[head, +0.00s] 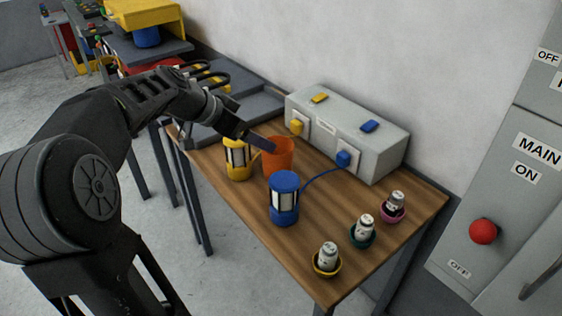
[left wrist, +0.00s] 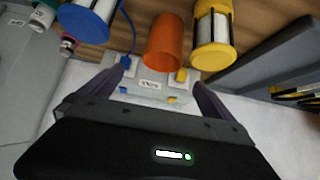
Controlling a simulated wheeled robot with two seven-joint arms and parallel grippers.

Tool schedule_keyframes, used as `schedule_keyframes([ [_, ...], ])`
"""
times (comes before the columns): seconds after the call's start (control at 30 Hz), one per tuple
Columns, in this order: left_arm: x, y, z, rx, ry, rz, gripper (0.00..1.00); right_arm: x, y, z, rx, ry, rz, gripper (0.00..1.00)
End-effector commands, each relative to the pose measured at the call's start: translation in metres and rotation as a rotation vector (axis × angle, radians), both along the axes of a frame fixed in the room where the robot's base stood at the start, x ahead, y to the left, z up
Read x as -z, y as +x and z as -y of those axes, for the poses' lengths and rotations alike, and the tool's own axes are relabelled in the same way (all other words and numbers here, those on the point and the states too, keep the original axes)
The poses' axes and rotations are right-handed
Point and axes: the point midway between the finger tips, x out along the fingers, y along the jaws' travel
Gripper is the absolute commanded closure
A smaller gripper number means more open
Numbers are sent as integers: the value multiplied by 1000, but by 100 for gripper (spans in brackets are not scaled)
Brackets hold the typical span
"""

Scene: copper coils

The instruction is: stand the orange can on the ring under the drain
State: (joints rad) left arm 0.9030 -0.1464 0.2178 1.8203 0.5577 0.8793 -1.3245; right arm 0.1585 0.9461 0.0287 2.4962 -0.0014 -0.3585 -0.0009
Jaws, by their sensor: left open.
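The orange can (head: 279,158) stands on the wooden table between the yellow lantern-like unit and the blue one. In the left wrist view the orange can (left wrist: 164,42) shows ahead, roughly midway between my fingers. My left gripper (head: 262,142) is open, with a dark finger overlapping the can's rim in the head view. In the left wrist view my gripper (left wrist: 157,80) has its fingers spread to either side, and nothing is clearly held. I cannot make out the ring or the drain. My right gripper is not in view.
A yellow unit (head: 238,160) and a blue unit (head: 284,200) stand close beside the can. A blue cord joins the blue unit to the grey box (head: 370,150) behind. Small jars in coloured cups, one yellow (head: 327,266), stand at the near right. Dark trays (head: 230,108) lie left.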

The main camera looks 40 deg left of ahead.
Motion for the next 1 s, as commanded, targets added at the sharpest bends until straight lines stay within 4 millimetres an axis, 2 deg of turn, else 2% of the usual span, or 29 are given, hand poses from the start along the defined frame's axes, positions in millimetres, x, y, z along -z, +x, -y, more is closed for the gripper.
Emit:
schedule_keyframes([
  [0.17,4,4,1,1,-2,-2,0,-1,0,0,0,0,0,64],
  [0.6,47,45,12,0,-2,-2,0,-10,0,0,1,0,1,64],
  [1.0,51,48,13,-1,-2,-2,0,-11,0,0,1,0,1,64],
])
